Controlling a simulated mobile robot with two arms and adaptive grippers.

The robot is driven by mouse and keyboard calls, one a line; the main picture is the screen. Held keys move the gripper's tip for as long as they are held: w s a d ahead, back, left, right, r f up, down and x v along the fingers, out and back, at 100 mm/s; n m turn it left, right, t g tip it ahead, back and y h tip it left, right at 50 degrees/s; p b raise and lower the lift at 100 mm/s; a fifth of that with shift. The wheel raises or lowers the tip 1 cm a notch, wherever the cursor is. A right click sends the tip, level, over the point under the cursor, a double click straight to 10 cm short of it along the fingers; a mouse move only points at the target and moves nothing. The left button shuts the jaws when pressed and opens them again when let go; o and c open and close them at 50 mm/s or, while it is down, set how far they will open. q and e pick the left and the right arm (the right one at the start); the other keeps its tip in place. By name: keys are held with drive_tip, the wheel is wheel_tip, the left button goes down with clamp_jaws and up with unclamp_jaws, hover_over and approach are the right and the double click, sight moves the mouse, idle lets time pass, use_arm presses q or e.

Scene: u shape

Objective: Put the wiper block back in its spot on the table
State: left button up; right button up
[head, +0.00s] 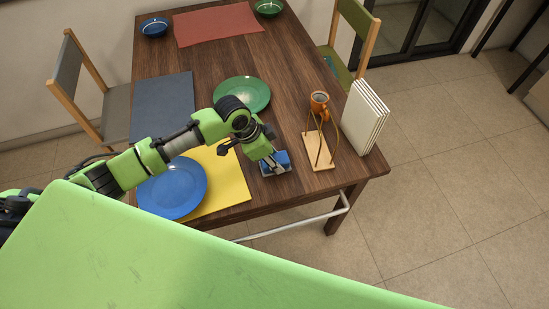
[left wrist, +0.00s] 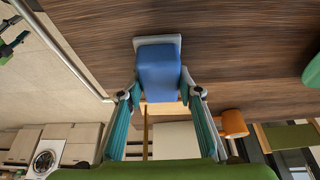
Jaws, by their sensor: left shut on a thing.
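The wiper block (head: 281,158) is blue with a grey edge. It is at the near right part of the wooden table (head: 293,108), just right of the yellow mat. My left gripper (head: 272,162) reaches down over it and is shut on it, partly hiding it. In the left wrist view the wiper block (left wrist: 158,68) sits between the two fingers of my left gripper (left wrist: 160,92), with wood grain behind it. I cannot tell whether the block touches the tabletop. My right gripper is not in view.
Right of the block stand a wooden mug holder (head: 320,164) with an orange mug (head: 319,102) and a row of white boards (head: 364,118). A blue plate (head: 173,189) on a yellow mat (head: 229,180) and a green plate (head: 242,92) lie left and behind.

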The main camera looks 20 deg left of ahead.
use_arm(q)
drive_tip(key=o, duration=1)
drive_tip(key=shift+f, duration=0.1)
drive_tip(key=shift+o, duration=0.2)
drive_tip(key=shift+a+r, duration=0.1)
drive_tip(key=shift+r, duration=0.25)
drive_tip(key=v, duration=1.1)
drive_tip(key=shift+r, duration=0.3)
drive_tip(key=shift+s, duration=0.15)
